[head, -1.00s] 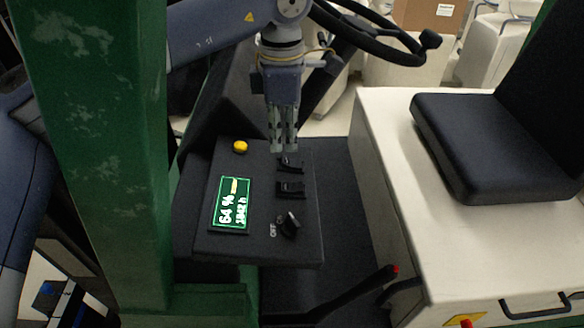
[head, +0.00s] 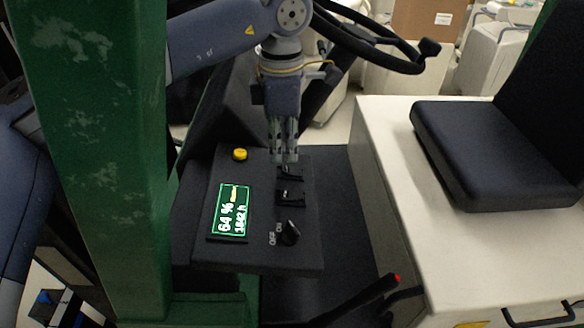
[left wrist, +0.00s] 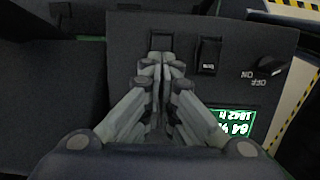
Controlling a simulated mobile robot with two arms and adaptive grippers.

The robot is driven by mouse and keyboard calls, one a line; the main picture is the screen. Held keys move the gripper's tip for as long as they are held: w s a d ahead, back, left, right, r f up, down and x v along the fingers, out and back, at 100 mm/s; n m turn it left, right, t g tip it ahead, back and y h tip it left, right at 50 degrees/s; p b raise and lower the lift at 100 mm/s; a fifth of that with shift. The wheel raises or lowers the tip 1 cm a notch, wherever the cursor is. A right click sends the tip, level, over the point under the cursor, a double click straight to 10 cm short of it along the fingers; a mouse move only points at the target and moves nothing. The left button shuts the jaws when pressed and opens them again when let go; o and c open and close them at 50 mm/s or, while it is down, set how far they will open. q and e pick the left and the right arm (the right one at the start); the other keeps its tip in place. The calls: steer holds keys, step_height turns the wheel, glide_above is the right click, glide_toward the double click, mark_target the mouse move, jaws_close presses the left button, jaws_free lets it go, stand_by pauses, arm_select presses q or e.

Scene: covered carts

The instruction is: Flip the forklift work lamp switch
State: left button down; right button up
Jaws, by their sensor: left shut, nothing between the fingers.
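A dark control panel (head: 210,256) carries two black rocker switches: the far one (head: 291,175) and the near one (head: 290,199). I cannot read which is the work lamp switch. My left gripper (head: 284,160) points down, shut and empty, with its tips at the far rocker, partly hiding it. In the left wrist view, the gripper tips (left wrist: 163,62) are at the lower edge of that rocker (left wrist: 161,41); I cannot tell if they touch. The near rocker (left wrist: 209,54) is beside them, clear of the fingers. My right gripper is not in view.
The panel also has a yellow button (head: 240,154), a lit green display (head: 230,210) and an OFF/ON rotary knob (head: 290,233). A green post (head: 95,140) stands left. A steering wheel (head: 375,45) is behind the arm, and a black seat (head: 480,150) is right.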

mark_target(284, 168)
arm_select(q)
steer(key=shift+f+b, duration=0.55)
steer(key=shift+f, duration=0.2)
stand_by(0.7)
steer(key=shift+f+b, duration=0.55)
steer(key=shift+f, duration=0.2)
steer(key=shift+a+r, duration=0.1)
steer(key=shift+d+r+p, duration=0.2)
steer(key=shift+r+p, duration=0.6)
steer(key=shift+r, duration=0.3)
steer(key=shift+r+p, duration=1.5)
steer(key=shift+r, duration=0.95)
steer(key=shift+a, duration=0.1)
steer(key=shift+f, duration=0.1)
